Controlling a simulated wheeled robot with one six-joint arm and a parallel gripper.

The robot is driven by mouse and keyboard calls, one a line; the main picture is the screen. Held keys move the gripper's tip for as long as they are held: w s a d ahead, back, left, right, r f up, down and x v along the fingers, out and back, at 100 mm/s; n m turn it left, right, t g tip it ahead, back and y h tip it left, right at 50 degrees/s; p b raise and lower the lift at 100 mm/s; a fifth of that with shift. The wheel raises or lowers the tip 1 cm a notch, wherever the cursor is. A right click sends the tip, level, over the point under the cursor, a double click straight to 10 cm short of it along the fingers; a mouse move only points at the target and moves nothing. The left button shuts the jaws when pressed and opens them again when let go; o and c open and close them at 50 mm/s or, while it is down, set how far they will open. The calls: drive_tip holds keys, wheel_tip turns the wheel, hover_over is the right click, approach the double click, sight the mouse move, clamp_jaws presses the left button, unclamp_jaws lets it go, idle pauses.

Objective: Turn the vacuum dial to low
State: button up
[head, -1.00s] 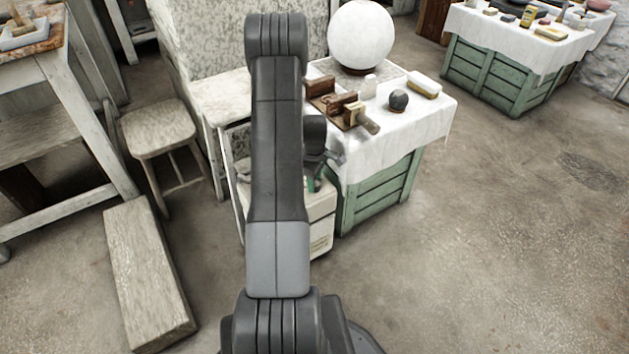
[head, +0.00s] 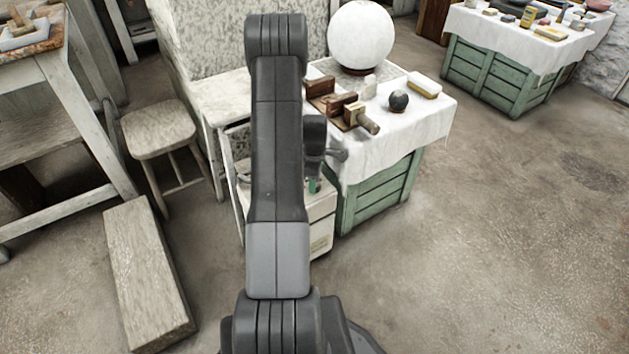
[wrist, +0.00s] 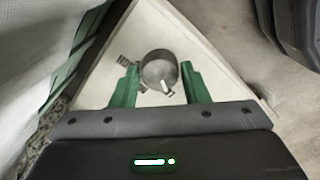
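The vacuum is a pale box-shaped unit (head: 321,235) beside the green crate table in the head view, partly hidden by my arm. In the wrist view its cream top (wrist: 152,28) carries a round grey dial (wrist: 158,66) with a white pointer mark at its lower right edge. Dark marks lie on the top to the left of the dial; I cannot read them. My gripper (wrist: 160,70) is open, with one green finger on each side of the dial and small gaps visible. In the head view only a bit of green finger (head: 314,186) shows past my arm.
A cloth-covered table (head: 432,128) with a large white sphere (head: 361,37), a small dark ball (head: 398,100) and wooden tools stands right of the vacuum. A stool (head: 158,128) and a long block (head: 146,270) are at left. The floor at right is clear.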

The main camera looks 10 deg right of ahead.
drive_tip(key=shift+o, duration=1.3)
wheel_tip(320, 180, up, 14)
drive_tip(key=p, duration=0.3)
drive_tip(key=shift+f, duration=0.1)
wheel_tip(320, 180, down, 14)
drive_tip(key=b, duration=0.3)
